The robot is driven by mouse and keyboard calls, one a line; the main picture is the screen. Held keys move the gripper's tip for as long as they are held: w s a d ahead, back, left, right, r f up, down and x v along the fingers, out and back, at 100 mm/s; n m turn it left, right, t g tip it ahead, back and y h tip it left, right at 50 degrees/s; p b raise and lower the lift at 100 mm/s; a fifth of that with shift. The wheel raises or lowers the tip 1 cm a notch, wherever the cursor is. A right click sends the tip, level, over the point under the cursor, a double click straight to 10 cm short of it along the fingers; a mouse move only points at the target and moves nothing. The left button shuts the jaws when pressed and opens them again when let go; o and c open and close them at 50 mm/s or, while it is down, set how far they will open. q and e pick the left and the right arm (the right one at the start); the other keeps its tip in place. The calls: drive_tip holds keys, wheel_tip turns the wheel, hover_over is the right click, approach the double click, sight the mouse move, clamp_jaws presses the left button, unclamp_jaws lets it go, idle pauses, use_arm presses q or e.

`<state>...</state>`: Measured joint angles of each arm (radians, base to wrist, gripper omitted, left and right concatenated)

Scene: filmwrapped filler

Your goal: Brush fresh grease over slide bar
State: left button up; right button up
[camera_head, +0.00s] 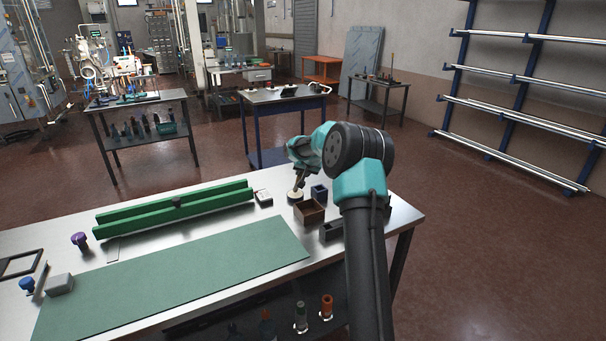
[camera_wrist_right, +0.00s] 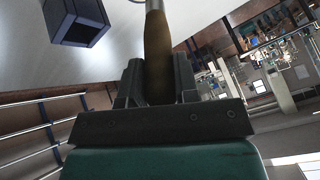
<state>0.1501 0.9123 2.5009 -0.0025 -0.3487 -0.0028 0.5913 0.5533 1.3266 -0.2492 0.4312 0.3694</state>
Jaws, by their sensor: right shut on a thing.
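My right gripper (camera_head: 299,168) is over the back right of the steel bench, pointing down. It is shut on a brush (camera_wrist_right: 157,50) with a brown handle and a metal ferrule at the top of the wrist view. In the head view the brush's lower end is at a small round cream-topped pot (camera_head: 295,195); I cannot tell whether it touches the contents. My left gripper is out of view.
Beside the pot stand a blue square holder (camera_head: 319,192), also in the wrist view (camera_wrist_right: 75,22), and a brown open box (camera_head: 309,211). A small white box (camera_head: 263,198) lies near the rail end. A green mat (camera_head: 180,278) covers the front. A purple knob (camera_head: 79,240) stands left.

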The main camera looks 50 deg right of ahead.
drive_tip(key=shift+r, duration=3.1)
